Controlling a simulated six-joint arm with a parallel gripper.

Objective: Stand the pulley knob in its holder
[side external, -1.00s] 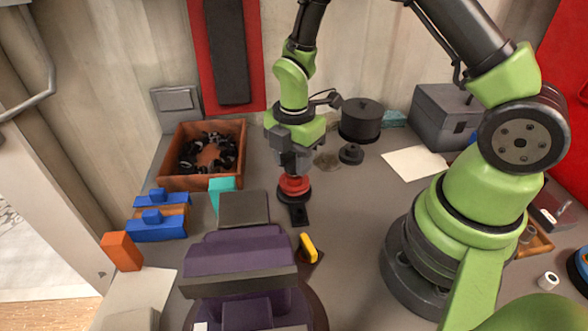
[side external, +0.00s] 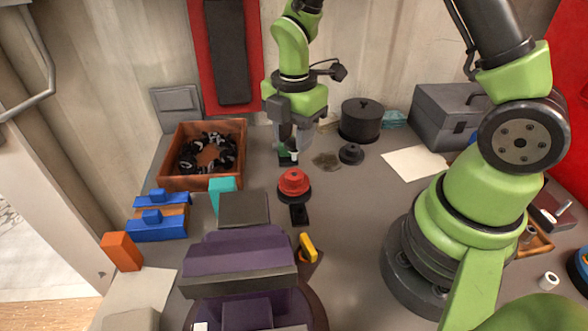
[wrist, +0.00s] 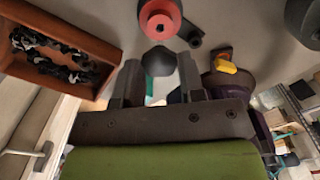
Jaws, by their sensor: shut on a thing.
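My gripper (side external: 288,153) is shut on a dark grey, rounded piece, and is over the bench near the back wall. The piece shows between the fingers in the wrist view (wrist: 158,62); its lower part is mostly hidden in the side view. A stepped red knob-shaped part (side external: 294,182) with a dark round base stands upright on the bench, apart from my gripper; it shows above the fingers in the wrist view (wrist: 160,18). A black stepped knob-shaped part (side external: 351,153) stands to the right of my gripper. I cannot tell which part is the holder.
A brown bin (side external: 160,182) of dark parts stands left, a black pot (side external: 361,120) back right. A teal block (side external: 222,192), blue blocks (side external: 156,228) and a purple machine (side external: 240,250) are nearer the camera. A yellow-handled item (side external: 308,247) lies beside the machine.

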